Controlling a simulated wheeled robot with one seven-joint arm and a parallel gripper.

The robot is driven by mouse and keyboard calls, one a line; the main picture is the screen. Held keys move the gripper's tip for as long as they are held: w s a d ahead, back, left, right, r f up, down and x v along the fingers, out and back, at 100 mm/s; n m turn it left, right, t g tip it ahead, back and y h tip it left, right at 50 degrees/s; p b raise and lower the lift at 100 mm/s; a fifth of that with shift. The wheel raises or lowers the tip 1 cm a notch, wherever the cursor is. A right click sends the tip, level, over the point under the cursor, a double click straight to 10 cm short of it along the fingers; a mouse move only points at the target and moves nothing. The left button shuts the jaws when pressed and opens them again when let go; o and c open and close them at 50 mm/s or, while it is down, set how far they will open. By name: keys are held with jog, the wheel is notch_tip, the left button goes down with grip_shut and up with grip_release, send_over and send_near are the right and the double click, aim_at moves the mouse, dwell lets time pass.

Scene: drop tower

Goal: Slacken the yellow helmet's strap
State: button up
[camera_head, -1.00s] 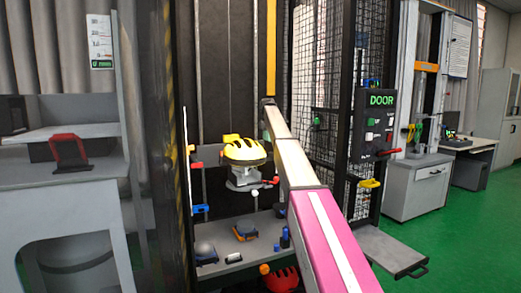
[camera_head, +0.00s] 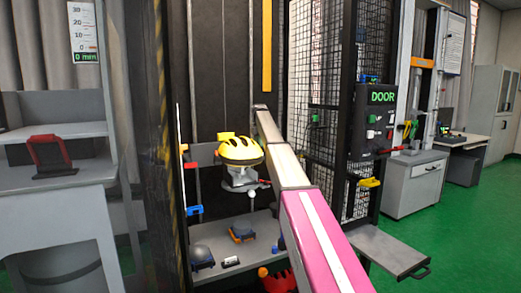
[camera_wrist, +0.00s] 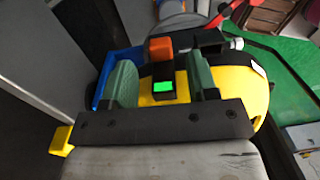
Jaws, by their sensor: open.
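The yellow helmet (camera_head: 240,150) with dark vents sits upright on a grey stand (camera_head: 240,178) inside the tower in the head view. My arm passes in front and to the right of it, and my gripper is hidden there. In the wrist view my gripper (camera_wrist: 165,74) is open, with its two green fingers apart. A large yellow surface (camera_wrist: 238,88), seemingly the helmet, lies beyond and beside the fingers. A black box with a green display (camera_wrist: 163,88) and an orange piece (camera_wrist: 158,48) show between the fingers. I cannot make out the strap.
A black door panel (camera_head: 377,120) and mesh side (camera_head: 335,90) stand right of the helmet. A grey shelf (camera_head: 232,252) below holds small items. A grey bench (camera_head: 55,205) with a red-framed item (camera_head: 50,155) is at the left. Green floor (camera_head: 440,225) is open at the right.

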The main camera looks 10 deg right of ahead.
jog(key=shift+s+f, duration=0.1)
jog(key=shift+f, duration=1.6)
jog(key=c, duration=0.6)
jog(key=shift+r, duration=1.95)
jog(key=o, duration=0.6)
notch_tip(320, 180, up, 11)
jog(key=shift+w+f, duration=0.15)
jog(key=shift+w, duration=0.25)
jog(key=shift+a, duration=0.1)
